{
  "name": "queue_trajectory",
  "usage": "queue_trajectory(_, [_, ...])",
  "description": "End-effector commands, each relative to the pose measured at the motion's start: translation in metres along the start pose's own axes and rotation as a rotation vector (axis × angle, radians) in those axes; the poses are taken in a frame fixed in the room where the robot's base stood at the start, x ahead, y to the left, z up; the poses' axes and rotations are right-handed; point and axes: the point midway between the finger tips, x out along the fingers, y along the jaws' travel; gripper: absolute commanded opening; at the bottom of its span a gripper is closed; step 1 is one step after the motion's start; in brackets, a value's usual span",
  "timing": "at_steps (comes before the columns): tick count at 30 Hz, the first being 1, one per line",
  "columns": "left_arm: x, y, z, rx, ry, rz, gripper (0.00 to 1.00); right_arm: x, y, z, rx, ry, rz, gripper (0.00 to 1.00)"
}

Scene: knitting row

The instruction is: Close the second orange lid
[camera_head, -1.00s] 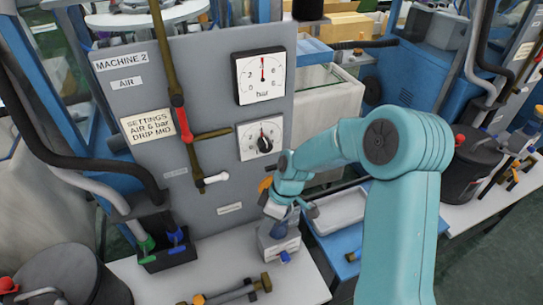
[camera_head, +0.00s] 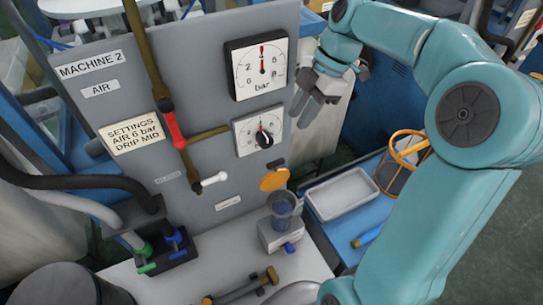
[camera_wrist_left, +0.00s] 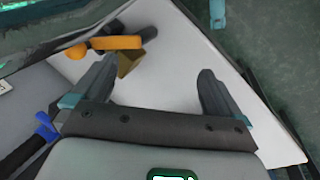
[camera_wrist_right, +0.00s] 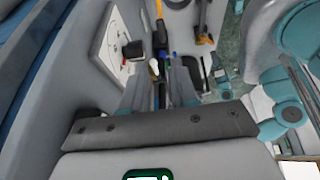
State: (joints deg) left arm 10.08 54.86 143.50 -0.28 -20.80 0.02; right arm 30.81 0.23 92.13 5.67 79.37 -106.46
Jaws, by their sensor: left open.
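A round orange lid (camera_head: 274,179) stands raised against the grey panel, behind and above a clear cup (camera_head: 285,206) on a small grey block (camera_head: 281,237) with a blue knob. No second lid of this kind is clear to me. My right gripper (camera_head: 312,108) hangs in front of the panel beside the gauges, apart from the lid and higher. It is empty, its fingers partly apart; they also show in the right wrist view (camera_wrist_right: 158,80). My left gripper (camera_wrist_left: 158,75) is open and empty over the white bench, near an orange piece with a ball end (camera_wrist_left: 115,43).
A white tray (camera_head: 342,194) and an orange-rimmed basket (camera_head: 400,168) sit on a blue surface at right. A brass-ended rod (camera_head: 245,288) lies on the bench.

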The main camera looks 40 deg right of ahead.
Motion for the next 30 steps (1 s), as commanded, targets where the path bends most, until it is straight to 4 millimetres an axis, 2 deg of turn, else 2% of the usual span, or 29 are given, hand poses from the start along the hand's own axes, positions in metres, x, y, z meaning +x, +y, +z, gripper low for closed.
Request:
queue_trajectory(5, [-0.003, 0.001, 0.000, 0.000, 0.000, 0.000, 1.00, 0.029, -0.005, 0.000, 0.001, 0.002, -0.006, 0.28])
queue_trajectory(18, [-0.015, 0.005, 0.000, 0.000, 0.000, 0.000, 1.00, 0.129, -0.006, 0.000, 0.001, 0.001, -0.006, 0.28])
queue_trajectory(24, [-0.018, 0.007, 0.001, 0.000, 0.000, 0.000, 1.00, 0.153, -0.004, 0.000, 0.001, 0.000, -0.002, 0.28])
queue_trajectory(30, [-0.018, 0.007, 0.000, 0.000, 0.000, 0.000, 1.00, 0.159, -0.003, 0.000, 0.002, -0.001, 0.000, 0.28])
